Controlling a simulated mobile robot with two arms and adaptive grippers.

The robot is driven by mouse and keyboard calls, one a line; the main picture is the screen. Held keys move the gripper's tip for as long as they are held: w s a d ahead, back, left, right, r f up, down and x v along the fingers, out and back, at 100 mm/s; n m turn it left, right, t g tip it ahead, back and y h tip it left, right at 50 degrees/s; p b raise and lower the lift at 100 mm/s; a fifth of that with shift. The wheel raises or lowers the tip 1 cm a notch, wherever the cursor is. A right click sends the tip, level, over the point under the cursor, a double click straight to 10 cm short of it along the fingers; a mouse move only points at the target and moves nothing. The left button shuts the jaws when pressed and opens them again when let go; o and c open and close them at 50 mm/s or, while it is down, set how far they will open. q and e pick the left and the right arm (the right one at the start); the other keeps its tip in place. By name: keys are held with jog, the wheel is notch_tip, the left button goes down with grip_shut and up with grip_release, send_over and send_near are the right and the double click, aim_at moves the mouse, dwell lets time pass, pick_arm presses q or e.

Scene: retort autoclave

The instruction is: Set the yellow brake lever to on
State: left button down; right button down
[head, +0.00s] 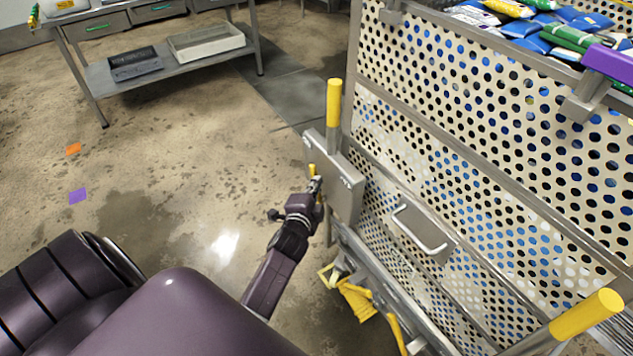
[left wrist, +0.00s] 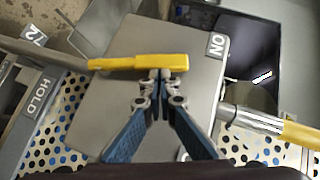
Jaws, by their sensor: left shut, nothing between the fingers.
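The yellow brake lever (left wrist: 138,62) lies across a grey plate (left wrist: 125,40) in the left wrist view, its thin end to the left and its thick end to the right. An ON label (left wrist: 217,45) is on the plate, right of the thick end. In the head view the lever (head: 311,170) is a small yellow piece at the grey box on the cart's corner. My left gripper (left wrist: 160,76) is shut and empty, its tips right at the lever's near side; I cannot tell whether they touch. It also shows in the head view (head: 316,186). My right gripper is out of view.
The perforated cart (head: 480,130) with packed pouches (head: 550,30) fills the right. Yellow-gripped posts (head: 334,100) stand at its corners. A HOLD label (left wrist: 40,92) is left in the left wrist view. A steel table (head: 165,75) stands back left. The left floor is mostly clear.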

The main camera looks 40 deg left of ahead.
aim_at(311, 175)
pick_arm(q)
jog(key=p, duration=0.2)
jog(key=a+p, duration=0.1)
jog(key=p, duration=0.1)
jog(key=w+a+n+g+h+p, duration=0.1)
jog(key=p, duration=0.1)
jog(key=shift+a+r, duration=0.25)
jog(key=shift+w+a+f, duration=0.15)
jog(key=shift+a+f, duration=0.2)
jog(key=shift+a, duration=0.1)
